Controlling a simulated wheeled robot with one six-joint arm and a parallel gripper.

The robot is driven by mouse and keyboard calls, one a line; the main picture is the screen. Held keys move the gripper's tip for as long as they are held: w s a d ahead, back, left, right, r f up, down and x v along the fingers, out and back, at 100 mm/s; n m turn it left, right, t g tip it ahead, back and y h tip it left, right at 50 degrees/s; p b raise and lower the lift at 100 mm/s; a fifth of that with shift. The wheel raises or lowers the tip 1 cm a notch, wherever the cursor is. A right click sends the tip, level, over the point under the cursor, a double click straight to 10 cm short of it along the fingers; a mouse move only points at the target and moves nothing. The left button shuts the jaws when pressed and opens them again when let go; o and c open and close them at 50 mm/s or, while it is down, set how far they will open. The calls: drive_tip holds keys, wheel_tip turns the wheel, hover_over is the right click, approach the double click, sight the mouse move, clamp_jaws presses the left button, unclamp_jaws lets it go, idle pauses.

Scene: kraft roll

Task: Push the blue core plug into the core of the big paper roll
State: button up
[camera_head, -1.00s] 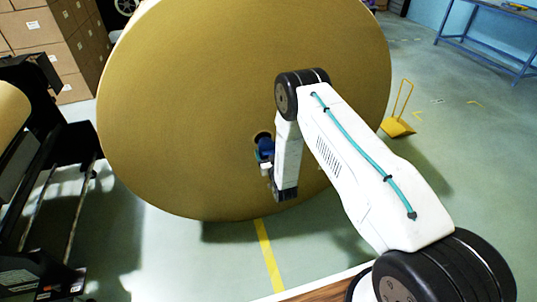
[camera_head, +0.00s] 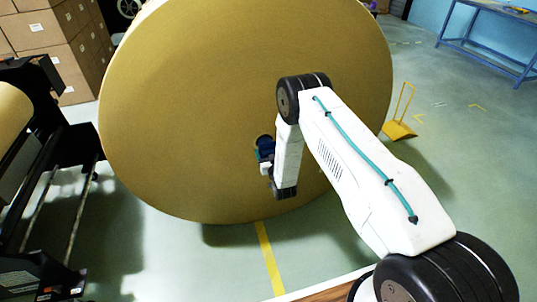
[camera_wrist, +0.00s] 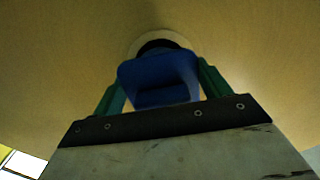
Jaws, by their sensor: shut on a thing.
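The big paper roll (camera_head: 200,90) stands on its edge, its brown flat face toward me. Its core (camera_wrist: 160,40) shows in the wrist view as a dark hole with a pale ring, partly hidden behind the plug. The blue core plug (camera_wrist: 160,76) is between the green fingers of my gripper (camera_wrist: 160,88), which is shut on it. In the head view the plug (camera_head: 265,147) is small and dark blue, in front of the core opening. The wrist view does not show clearly whether the plug's far end is inside the core.
A black machine (camera_head: 40,190) stands at the left. Stacked cardboard boxes (camera_head: 45,35) are behind it. A yellow wheel chock (camera_head: 398,128) with a handle is right of the roll. A blue table (camera_head: 490,40) stands at the far right. The floor between is clear.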

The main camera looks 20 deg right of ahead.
sight(266, 147)
drive_tip(key=shift+w, duration=0.45)
drive_tip(key=shift+w, duration=0.4)
drive_tip(key=shift+w, duration=0.5)
idle(0.3)
drive_tip(key=shift+w, duration=0.35)
drive_tip(key=shift+w+r, duration=0.15)
drive_tip(key=shift+r, duration=0.05)
